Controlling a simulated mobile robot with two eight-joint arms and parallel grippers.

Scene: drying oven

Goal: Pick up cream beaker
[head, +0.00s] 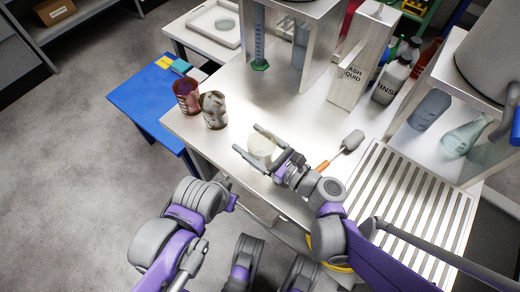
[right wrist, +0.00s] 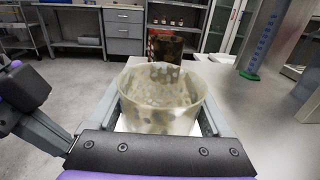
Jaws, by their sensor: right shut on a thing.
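The cream beaker (head: 262,150) is near the front edge of the white table, between the fingers of my right gripper (head: 248,143). In the right wrist view the beaker (right wrist: 162,100) is speckled, see-through and upright, with its open rim facing up. My right gripper (right wrist: 160,118) is shut on it, one finger along each side. I cannot tell whether its base touches the table.
A spotted beaker (head: 213,110) and a dark red beaker (head: 187,95) stand at the table's left corner. A brush with an orange handle (head: 323,165) lies right of my right gripper. A slatted rack (head: 410,215) fills the right. Bottles (head: 392,80) stand behind.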

